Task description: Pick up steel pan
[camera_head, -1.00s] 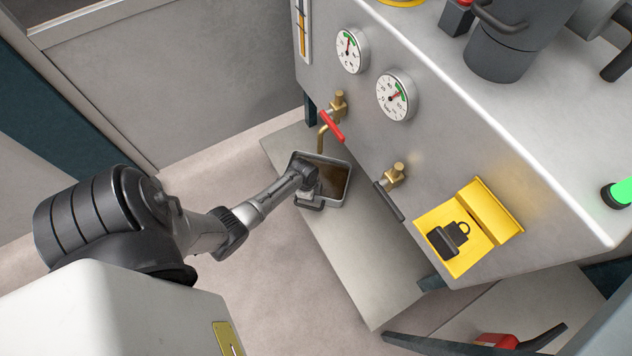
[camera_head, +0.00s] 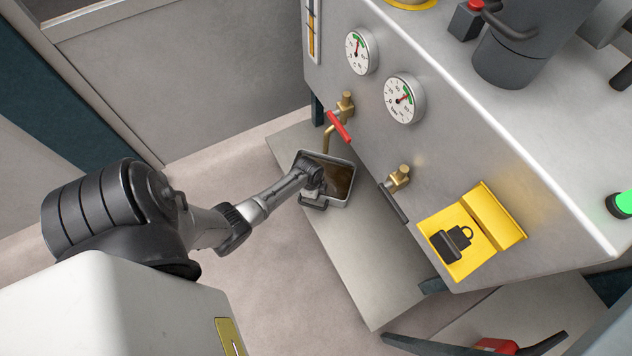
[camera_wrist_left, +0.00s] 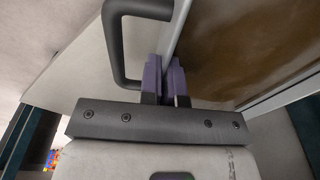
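The steel pan (camera_head: 342,204) is a rectangular tray with brown liquid in it and a dark handle on its near side. It appears to sit on the grey plate (camera_head: 385,270) below the brass tap with the red lever (camera_head: 340,127). My left gripper (camera_head: 316,190) is at the pan's near-left side. In the left wrist view, its purple fingers (camera_wrist_left: 165,80) are close together with the pan's thin wall (camera_wrist_left: 179,30) between them, beside the black loop handle (camera_wrist_left: 115,45). The fingertips are partly hidden in the head view. My right gripper is not in view.
The machine's front panel (camera_head: 375,105) rises just behind the pan, with two gauges, a second brass valve (camera_head: 398,178) with a dark lever, and a yellow padlock holder (camera_head: 470,235). Open floor (camera_head: 280,270) lies in front of the plate.

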